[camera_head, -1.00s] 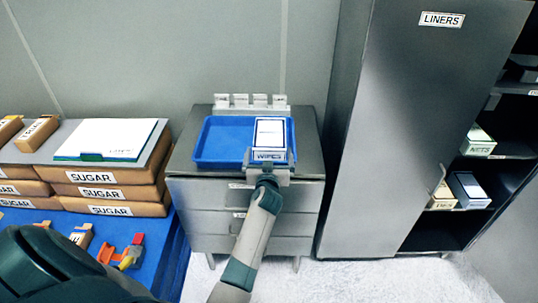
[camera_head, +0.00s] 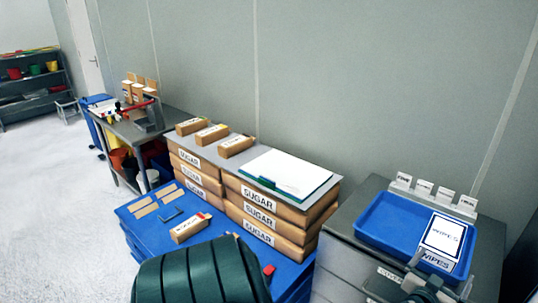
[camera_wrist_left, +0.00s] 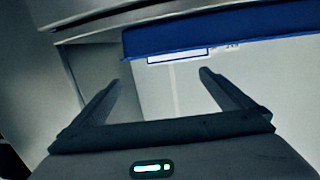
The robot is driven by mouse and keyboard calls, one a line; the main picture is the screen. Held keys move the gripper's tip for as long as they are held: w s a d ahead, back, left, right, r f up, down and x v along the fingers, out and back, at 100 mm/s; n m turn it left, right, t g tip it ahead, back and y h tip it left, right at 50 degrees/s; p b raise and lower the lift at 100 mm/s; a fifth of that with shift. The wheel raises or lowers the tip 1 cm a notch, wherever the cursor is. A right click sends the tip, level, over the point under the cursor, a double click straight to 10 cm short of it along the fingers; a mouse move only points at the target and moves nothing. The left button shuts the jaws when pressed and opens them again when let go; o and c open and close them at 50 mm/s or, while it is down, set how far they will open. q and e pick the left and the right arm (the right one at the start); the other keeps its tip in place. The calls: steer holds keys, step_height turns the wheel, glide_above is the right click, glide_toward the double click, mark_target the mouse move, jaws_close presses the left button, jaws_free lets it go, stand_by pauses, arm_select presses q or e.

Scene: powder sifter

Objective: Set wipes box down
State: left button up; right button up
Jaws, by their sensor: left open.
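The white wipes box (camera_head: 443,236) with a dark border and WIPES label lies in the right end of the blue tray (camera_head: 378,238), on top of the grey drawer cabinet (camera_head: 345,262). My left gripper (camera_head: 442,272) is at the tray's near edge, just in front of the box, at the bottom right of the head view. In the left wrist view its two fingers (camera_wrist_left: 164,70) are spread with nothing between them. The tray's blue edge (camera_wrist_left: 230,33) crosses above them there, with a drawer front (camera_wrist_left: 185,90) beyond. The right gripper is out of view.
Left of the cabinet are stacked SUGAR bags (camera_head: 262,215) and a white-and-green clipboard (camera_head: 285,173). A work table (camera_head: 180,125) and shelf (camera_head: 35,85) stand farther left, with open floor (camera_head: 60,200) before them.

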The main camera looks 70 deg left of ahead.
arm_select(q)
steer(key=s+d+f+m+h, duration=0.4)
steer(key=s+d+f, duration=0.2)
steer(key=d, duration=0.4)
steer(key=s+d+f+m+g+h, duration=0.15)
steer(key=s+f, duration=0.35)
steer(key=f, duration=0.6)
steer(key=s+d+f+g, duration=0.1)
steer(key=s+f+g, duration=0.2)
steer(key=s+f, duration=0.5)
steer(key=s+d+f+g+h, duration=0.1)
steer(key=s+f+g, duration=0.15)
steer(key=f, duration=1.05)
steer(key=s+f+g, duration=0.3)
steer(key=s+f, duration=0.9)
steer(key=s, duration=0.5)
steer(key=s+a+f+g, duration=0.1)
steer(key=s+f, duration=0.3)
steer(key=s, duration=0.8)
steer(key=s+f+m+g, duration=0.1)
steer(key=s+f+g, duration=0.2)
steer(key=s, duration=0.9)
steer(key=shift+s+a+f, duration=0.35)
steer(key=shift+a+f, duration=0.05)
steer(key=shift+f, duration=0.25)
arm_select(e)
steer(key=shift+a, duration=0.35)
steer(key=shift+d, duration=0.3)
